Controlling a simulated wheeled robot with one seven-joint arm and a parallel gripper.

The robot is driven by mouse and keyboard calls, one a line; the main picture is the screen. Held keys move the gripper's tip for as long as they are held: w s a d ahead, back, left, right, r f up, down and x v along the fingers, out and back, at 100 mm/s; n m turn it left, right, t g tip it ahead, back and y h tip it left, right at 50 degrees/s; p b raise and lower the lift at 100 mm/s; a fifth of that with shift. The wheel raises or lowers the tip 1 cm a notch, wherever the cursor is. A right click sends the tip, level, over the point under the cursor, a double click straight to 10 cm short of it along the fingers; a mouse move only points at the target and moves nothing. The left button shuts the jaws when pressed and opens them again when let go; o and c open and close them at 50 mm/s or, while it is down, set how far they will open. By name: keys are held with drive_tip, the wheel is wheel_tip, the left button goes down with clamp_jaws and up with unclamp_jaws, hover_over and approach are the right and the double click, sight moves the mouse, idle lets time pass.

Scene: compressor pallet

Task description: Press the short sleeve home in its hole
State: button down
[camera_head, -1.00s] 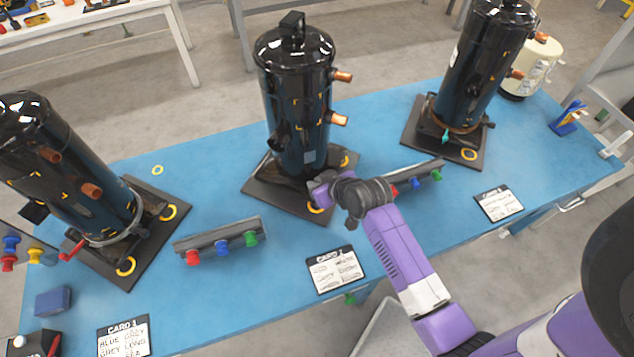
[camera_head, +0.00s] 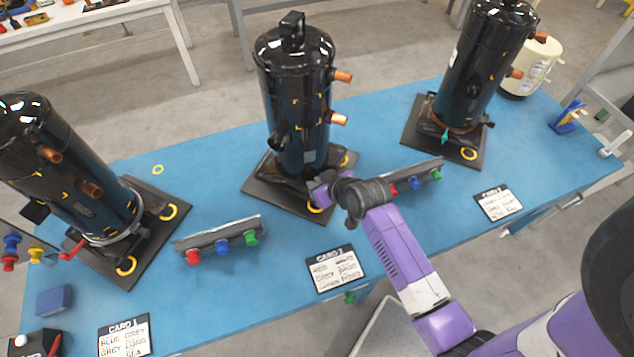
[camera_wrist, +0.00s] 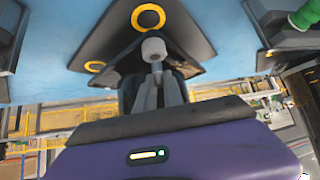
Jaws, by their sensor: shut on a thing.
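The middle black compressor (camera_head: 296,100) stands on a dark base plate (camera_head: 262,192) with yellow-ringed holes. One yellow ring (camera_head: 316,209) is at the near corner of that plate, just below my gripper (camera_head: 318,190). In the wrist view my gripper (camera_wrist: 157,84) is shut on a short pale grey sleeve (camera_wrist: 153,48), held at the fingertips. A yellow ring (camera_wrist: 148,18) shows beyond the sleeve, and a second ring (camera_wrist: 95,66) is to its left. The sleeve is hidden in the head view. I cannot tell whether its far end touches the plate.
Compressors stand at left (camera_head: 70,165) and right (camera_head: 480,70). A rack with red, blue and green pieces (camera_head: 220,236) lies left of my arm; another (camera_head: 420,174) is just right of it. Card 2 (camera_head: 337,270) lies near the front edge. Blue table is clear between these.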

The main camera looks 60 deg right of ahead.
drive_tip(key=shift+f+b, duration=0.55)
drive_tip(key=shift+f, duration=0.45)
idle(0.6)
drive_tip(key=shift+r, duration=0.2)
drive_tip(key=shift+r+p, duration=0.6)
drive_tip(key=shift+p, duration=0.2)
drive_tip(key=shift+p, duration=0.45)
idle(1.2)
drive_tip(key=shift+f+b, duration=0.55)
drive_tip(key=shift+f, duration=0.25)
idle(0.9)
drive_tip(key=shift+r, duration=0.1)
drive_tip(key=shift+r+p, duration=0.7)
drive_tip(key=shift+p, duration=0.05)
idle(1.2)
